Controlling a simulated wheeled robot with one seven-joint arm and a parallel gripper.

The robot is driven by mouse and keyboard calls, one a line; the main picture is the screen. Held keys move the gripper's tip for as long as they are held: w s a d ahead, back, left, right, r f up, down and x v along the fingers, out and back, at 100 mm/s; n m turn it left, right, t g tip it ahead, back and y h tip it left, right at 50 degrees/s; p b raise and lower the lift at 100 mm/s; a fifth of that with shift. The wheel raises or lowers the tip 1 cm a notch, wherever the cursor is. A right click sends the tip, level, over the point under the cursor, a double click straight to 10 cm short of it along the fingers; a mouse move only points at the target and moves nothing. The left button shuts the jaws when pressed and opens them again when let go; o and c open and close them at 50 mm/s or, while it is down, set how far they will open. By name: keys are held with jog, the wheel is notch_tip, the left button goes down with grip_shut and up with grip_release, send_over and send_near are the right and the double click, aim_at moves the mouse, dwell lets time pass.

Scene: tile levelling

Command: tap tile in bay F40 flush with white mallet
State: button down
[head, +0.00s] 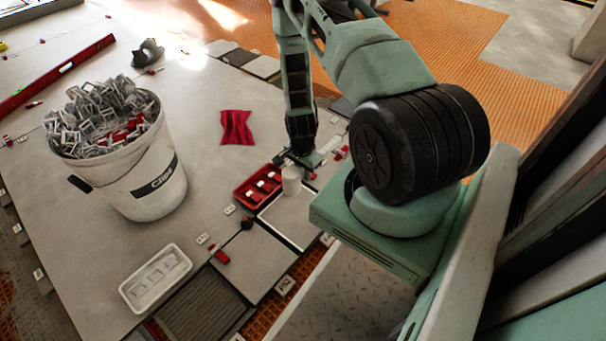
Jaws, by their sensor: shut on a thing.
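My gripper (301,160) points down at the end of the arm, right of the picture's middle. It is shut on the white mallet, whose pale cylindrical head (291,181) shows just below the fingers; the handle is mostly hidden. The head is over or on a pale tile (290,222) with a light edge; I cannot tell whether they touch. Small bay tags lie along the tile row, but their print is too small to read, so I cannot tell which bay is F40. Whether the tile sits flush cannot be seen.
A red tray (241,196) with white pieces stands just left of the mallet. A white bucket of clips (150,195), a white tray (177,254), a red cloth (236,127) and a red level (75,66) lie farther left. Open floor separates bucket and cloth.

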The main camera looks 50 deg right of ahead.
notch_tip(320, 180, down, 8)
jog(key=b, duration=0.7)
jog(key=shift+f, duration=0.1)
notch_tip(320, 180, up, 5)
jog(key=p, duration=0.4)
jog(key=shift+f, duration=0.15)
jog(key=shift+f, duration=0.1)
notch_tip(320, 180, down, 5)
jog(key=b, duration=0.3)
jog(key=shift+f, duration=0.1)
notch_tip(320, 180, up, 5)
jog(key=p, duration=0.5)
jog(key=shift+w+r, duration=0.1)
jog(key=shift+r, duration=0.1)
